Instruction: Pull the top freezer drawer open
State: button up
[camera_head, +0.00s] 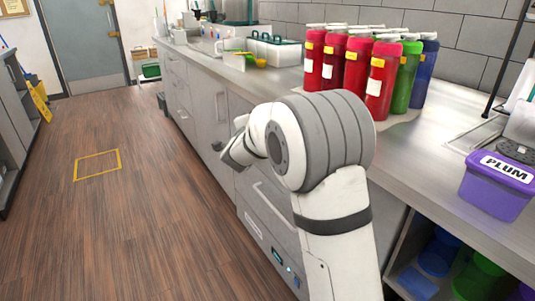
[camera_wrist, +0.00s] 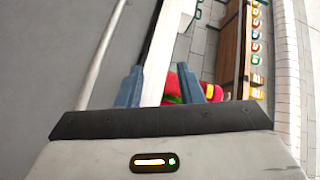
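The freezer is the grey drawer unit under the counter, partly hidden behind my arm in the head view. Its upper drawer front (camera_head: 238,108) is mostly covered by my wrist, and its handle is hidden there. A lower drawer handle (camera_head: 271,206) shows below my arm. My gripper (camera_head: 218,146) is at the upper front of the unit; contact cannot be told. In the wrist view my gripper (camera_wrist: 160,88) has its two fingers apart with nothing held between them. A long pale bar, apparently a handle (camera_wrist: 104,52), runs along a grey front left of the fingers, not between them.
Red, green and blue bottles (camera_head: 377,80) stand on the counter (camera_head: 448,125) above the unit. A purple PLUM tub (camera_head: 497,187) sits at the right. A lit control panel (camera_head: 284,266) is low on the freezer. The wooden floor (camera_head: 130,220) in front is clear.

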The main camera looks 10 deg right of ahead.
notch_tip(320, 180, down, 11)
jog(key=w+d+m+g+h+b, duration=0.15)
jog(key=m+h+b, duration=0.25)
jog(key=m+h, duration=0.45)
jog(key=shift+g, duration=0.45)
jog(key=x, duration=0.2)
jog(key=b+x, duration=0.1)
jog(key=x, duration=0.4)
jog(key=shift+d+r, duration=0.2)
jog(key=shift+r, duration=0.1)
grip_shut()
